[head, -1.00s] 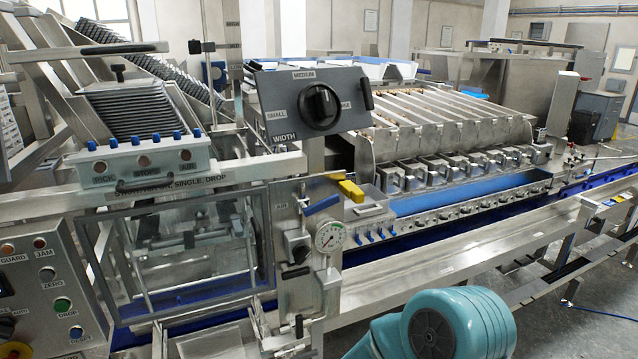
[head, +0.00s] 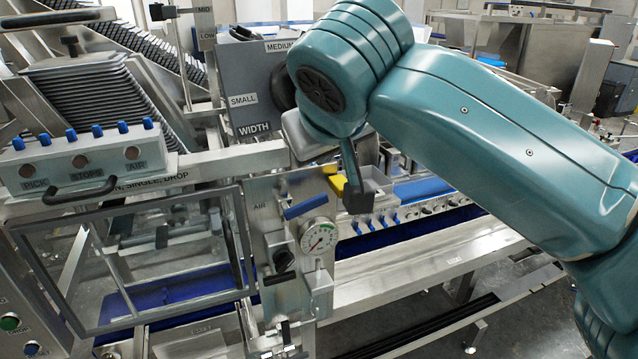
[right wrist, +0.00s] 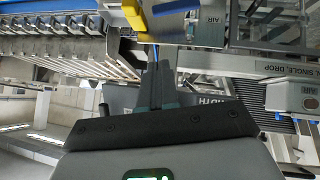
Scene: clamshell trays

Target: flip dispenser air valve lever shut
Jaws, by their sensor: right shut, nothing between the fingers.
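The air valve lever (head: 305,207) is a blue bar beside the AIR label on the steel panel. It slants up to the right, close to horizontal. In the right wrist view the blue lever (right wrist: 176,5) shows at the top edge, left of the AIR label. My right gripper (head: 357,198) is shut and empty, pointing down to the right of the lever and apart from it. Its dark fingers (right wrist: 157,68) also show together in the right wrist view. My left gripper is not in view.
A yellow part (head: 338,186) sits between the lever and my right gripper; it also shows in the right wrist view (right wrist: 133,14). A pressure gauge (head: 318,237) is just below the lever. The grey WIDTH dial box (head: 248,95) stands above. A clear guard door (head: 150,260) is to the left.

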